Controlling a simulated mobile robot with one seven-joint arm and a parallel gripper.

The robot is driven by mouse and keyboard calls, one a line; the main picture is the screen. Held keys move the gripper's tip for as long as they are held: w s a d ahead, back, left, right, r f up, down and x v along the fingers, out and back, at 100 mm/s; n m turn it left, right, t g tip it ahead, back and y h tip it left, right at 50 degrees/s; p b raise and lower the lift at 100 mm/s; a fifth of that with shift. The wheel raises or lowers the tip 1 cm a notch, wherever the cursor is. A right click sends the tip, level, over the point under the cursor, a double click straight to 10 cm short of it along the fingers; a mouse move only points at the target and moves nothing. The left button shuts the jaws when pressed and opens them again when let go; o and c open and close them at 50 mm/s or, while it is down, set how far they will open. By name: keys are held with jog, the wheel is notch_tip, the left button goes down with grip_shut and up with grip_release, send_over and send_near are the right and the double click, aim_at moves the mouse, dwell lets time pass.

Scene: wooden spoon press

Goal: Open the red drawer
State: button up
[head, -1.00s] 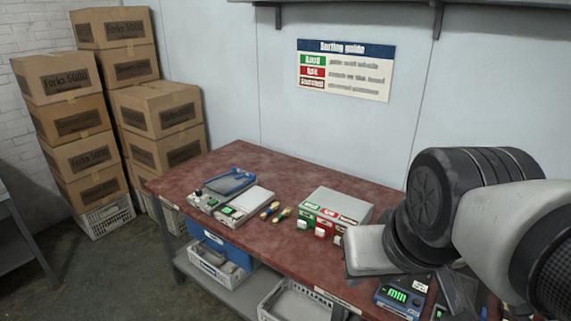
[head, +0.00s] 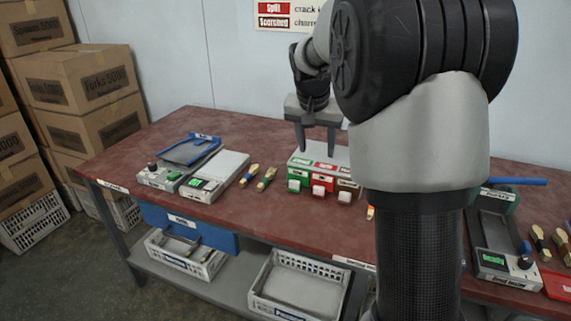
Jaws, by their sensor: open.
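A small grey drawer cabinet (head: 338,157) stands on the red-brown table, partly hidden by my arm. It has three coloured fronts side by side: green (head: 295,172), red and dark brown. The red drawer (head: 322,179) is in the middle, with a pale block-shaped handle (head: 318,192) sticking out in front. Its front looks level with its neighbours, so it appears shut. My gripper (head: 316,148) points down with its fingers apart, in front of or above the cabinet's top in the picture. It is empty. Its exact height over the cabinet is hard to tell.
Spoons (head: 257,178) and a scale (head: 215,178) lie left of the cabinet. A press-like device (head: 494,240) stands at right. White crates (head: 295,292) sit on the lower shelf. Stacked boxes (head: 85,90) stand at left. Bare table (head: 260,220) lies before the cabinet.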

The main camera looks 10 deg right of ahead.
aim_at(319, 187)
jog(key=b+x, duration=0.1)
jog(key=x, duration=0.5)
jog(key=b+x, duration=0.1)
jog(key=x, duration=0.6)
jog(key=b+x, duration=0.1)
jog(key=x, duration=0.6)
jog(key=shift+w+d+r+b, duration=0.1)
jog(key=shift+w+d+b, duration=0.2)
jog(key=shift+w+b, duration=0.1)
grip_shut()
jog(key=shift+s, duration=0.1)
